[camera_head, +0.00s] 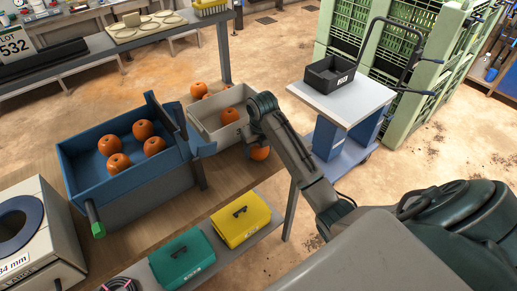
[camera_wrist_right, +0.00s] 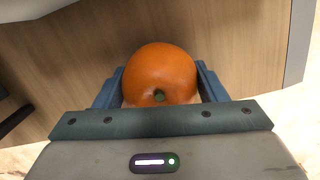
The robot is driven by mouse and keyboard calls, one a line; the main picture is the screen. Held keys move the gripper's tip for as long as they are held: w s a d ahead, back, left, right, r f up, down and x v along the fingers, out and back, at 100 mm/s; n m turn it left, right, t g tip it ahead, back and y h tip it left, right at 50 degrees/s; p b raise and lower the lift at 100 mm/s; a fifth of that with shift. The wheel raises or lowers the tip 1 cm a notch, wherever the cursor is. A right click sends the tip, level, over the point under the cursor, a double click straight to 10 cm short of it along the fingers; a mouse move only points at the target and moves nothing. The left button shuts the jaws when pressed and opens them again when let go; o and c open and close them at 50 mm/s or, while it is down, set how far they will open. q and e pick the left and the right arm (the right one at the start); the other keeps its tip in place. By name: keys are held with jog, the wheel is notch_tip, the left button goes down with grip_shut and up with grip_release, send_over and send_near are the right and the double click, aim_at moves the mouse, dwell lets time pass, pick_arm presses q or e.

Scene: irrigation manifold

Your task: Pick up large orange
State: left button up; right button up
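An orange (camera_head: 259,153) with a green stem shows below my right gripper (camera_head: 256,142), by the right part of the wooden bench. In the right wrist view the orange (camera_wrist_right: 160,72) sits between the two blue fingers of my right gripper (camera_wrist_right: 160,84). The fingers lie against both its sides with no gap that I can see. Whether the orange is clear of the bench I cannot tell. Several oranges (camera_head: 143,130) lie in the blue bin. Another orange (camera_head: 229,116) is in the pale grey bin, with others behind it. My left gripper is not in view.
The blue bin (camera_head: 84,183) and pale grey bin (camera_head: 205,130) stand left of my right gripper. Yellow (camera_head: 240,219) and green (camera_head: 182,259) cases lie on a lower shelf in front.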

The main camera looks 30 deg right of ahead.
jog(key=shift+c, duration=1.3)
jog(key=shift+r, duration=0.15)
